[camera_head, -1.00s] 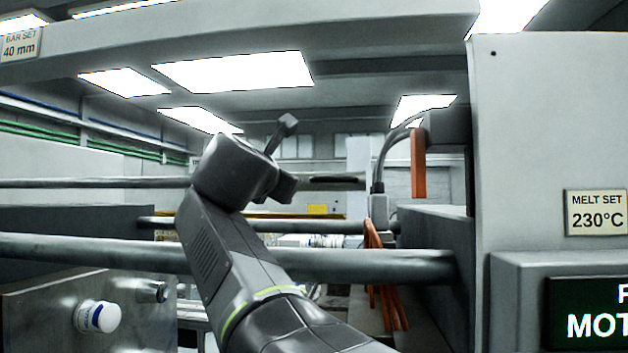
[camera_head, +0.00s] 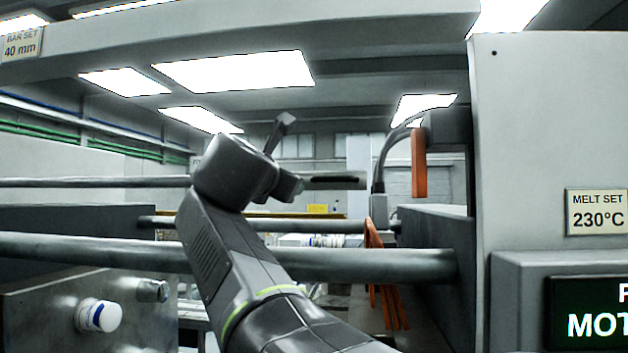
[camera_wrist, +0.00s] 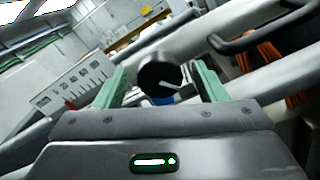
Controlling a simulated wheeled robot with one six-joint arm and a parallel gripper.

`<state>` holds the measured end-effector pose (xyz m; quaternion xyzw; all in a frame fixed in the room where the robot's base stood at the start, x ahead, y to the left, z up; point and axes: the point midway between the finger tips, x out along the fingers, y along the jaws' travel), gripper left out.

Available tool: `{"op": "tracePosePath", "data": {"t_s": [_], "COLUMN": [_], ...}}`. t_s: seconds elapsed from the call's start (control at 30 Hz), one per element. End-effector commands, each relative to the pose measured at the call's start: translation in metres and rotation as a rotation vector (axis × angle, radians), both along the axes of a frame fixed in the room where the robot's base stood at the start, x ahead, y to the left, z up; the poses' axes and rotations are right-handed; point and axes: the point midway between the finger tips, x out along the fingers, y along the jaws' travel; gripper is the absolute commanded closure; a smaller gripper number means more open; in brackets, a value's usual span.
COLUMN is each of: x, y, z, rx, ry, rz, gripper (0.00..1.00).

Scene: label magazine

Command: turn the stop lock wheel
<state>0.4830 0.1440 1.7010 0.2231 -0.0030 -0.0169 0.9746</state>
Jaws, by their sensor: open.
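A round black knob with a white pointer line, which looks like the stop lock wheel (camera_wrist: 158,72), shows in the wrist view. It appears between the two green fingers of my gripper (camera_wrist: 161,82), which are spread apart. A gap shows on each side of the knob, and I cannot tell how far beyond the fingertips it lies.
A numbered scale plate (camera_wrist: 75,92) lies left of the knob. Thick horizontal bars (camera_head: 350,265) cross the space around my arm. Orange hoses (camera_head: 385,275) hang at right.

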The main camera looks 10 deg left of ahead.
Motion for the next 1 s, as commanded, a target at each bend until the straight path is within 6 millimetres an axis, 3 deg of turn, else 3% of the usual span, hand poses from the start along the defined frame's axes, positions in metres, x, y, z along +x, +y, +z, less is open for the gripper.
{"op": "tracePosePath", "data": {"t_s": [0.27, 0.7, 1.0], "x": [-0.017, -0.086, -0.121], "y": [0.001, 0.003, 0.005], "z": [-0.001, -0.001, -0.001], "rx": [0.002, 0.002, 0.001], "ry": [-0.002, -0.002, 0.0], "rz": [0.004, 0.006, 0.005], "gripper": [0.35, 0.35, 0.35]}}
